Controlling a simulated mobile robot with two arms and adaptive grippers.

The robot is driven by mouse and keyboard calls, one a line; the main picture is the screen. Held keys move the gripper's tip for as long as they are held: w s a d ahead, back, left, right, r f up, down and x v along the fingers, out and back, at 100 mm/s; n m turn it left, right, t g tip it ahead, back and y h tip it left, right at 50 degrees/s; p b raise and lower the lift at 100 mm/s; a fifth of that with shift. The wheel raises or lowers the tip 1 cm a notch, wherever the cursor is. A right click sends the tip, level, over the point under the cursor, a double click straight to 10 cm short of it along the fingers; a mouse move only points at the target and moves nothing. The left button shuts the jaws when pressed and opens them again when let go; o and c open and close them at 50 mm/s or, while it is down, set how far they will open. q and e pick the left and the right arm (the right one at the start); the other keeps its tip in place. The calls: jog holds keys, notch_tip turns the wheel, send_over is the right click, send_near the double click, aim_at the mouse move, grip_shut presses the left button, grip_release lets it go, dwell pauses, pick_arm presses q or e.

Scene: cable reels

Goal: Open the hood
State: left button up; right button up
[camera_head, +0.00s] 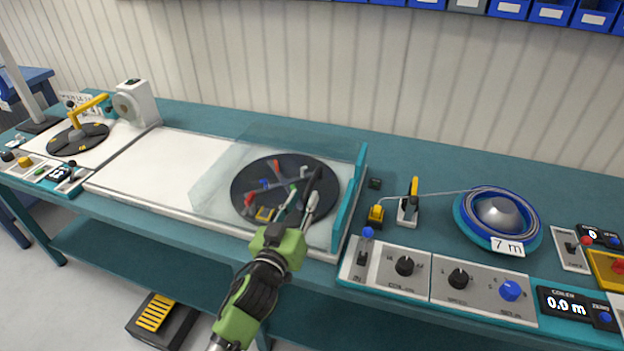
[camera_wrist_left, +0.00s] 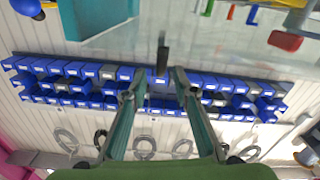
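The hood (camera_head: 222,180) is a clear, see-through cover over a dark round turntable (camera_head: 243,190) with red, blue and green fittings. A teal side panel (camera_head: 350,200) stands at its right end. My left gripper (camera_head: 303,193) is at the front of the hood, its two fingers apart and pointing away from me. In the left wrist view a short dark bar (camera_wrist_left: 163,52), probably the hood's handle, shows just beyond and between the open fingertips (camera_wrist_left: 160,75). I cannot tell whether they touch it. My right gripper is in neither view.
A control panel with knobs (camera_head: 405,266) and a blue cable reel marked 7 m (camera_head: 498,215) are to the right. A yellow-armed reel stand (camera_head: 80,130) is at the far left. A white board (camera_head: 160,170) left of the hood is bare. Blue bins (camera_head: 550,12) hang on the wall.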

aim_at(312, 179)
pick_arm(q)
jog(key=x, duration=0.8)
jog(key=shift+f, duration=0.1)
jog(key=shift+s, duration=0.1)
grip_shut()
